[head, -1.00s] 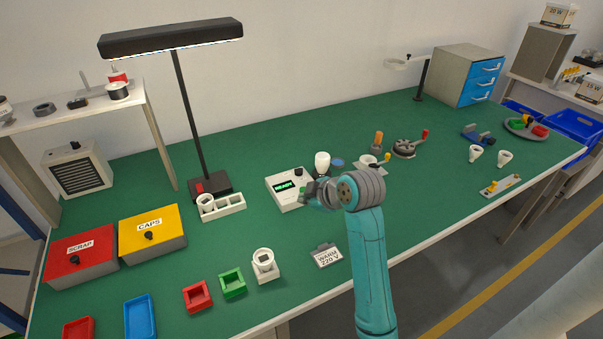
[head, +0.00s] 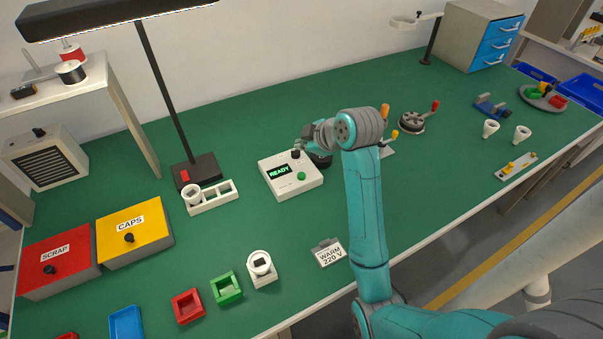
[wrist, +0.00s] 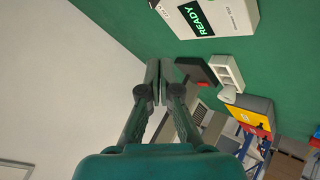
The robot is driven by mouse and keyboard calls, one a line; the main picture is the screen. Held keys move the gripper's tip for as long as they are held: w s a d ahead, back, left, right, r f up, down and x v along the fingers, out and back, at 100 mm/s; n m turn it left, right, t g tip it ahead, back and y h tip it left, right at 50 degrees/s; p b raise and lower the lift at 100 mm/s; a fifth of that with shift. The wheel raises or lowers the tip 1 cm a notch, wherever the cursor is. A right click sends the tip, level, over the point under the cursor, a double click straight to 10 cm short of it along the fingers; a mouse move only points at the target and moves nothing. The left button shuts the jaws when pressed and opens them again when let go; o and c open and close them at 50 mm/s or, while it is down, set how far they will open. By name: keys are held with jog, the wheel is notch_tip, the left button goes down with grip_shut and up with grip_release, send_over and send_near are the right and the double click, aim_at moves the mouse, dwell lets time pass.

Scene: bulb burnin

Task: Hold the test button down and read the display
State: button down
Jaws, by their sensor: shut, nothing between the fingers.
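The tester (head: 297,188) is a white box on the green bench, left of my arm in the head view. Its display (head: 279,171) reads READY in green; the wrist view also shows READY on the display (wrist: 197,18). A round green button (head: 301,176) is in plain sight on its top, with nothing on it. A black knob (head: 296,154) stands behind it. My gripper (head: 303,144) is above the tester's far right corner, apart from the button. In the wrist view the fingers (wrist: 161,64) are shut and empty, with the tester beyond them.
A white rack (head: 217,198) and the lamp base (head: 194,171) stand left of the tester. A card (head: 329,254) reading WARM 220 V lies in front. A crank (head: 414,120) is behind my arm to the right. Bench between tester and card is clear.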

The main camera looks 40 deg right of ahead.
aim_at(302, 176)
jog(key=shift+f, duration=4.35)
jog(key=shift+f, duration=0.4)
jog(key=shift+f, duration=0.45)
jog(key=shift+r, duration=0.9)
jog(key=shift+r, duration=2.5)
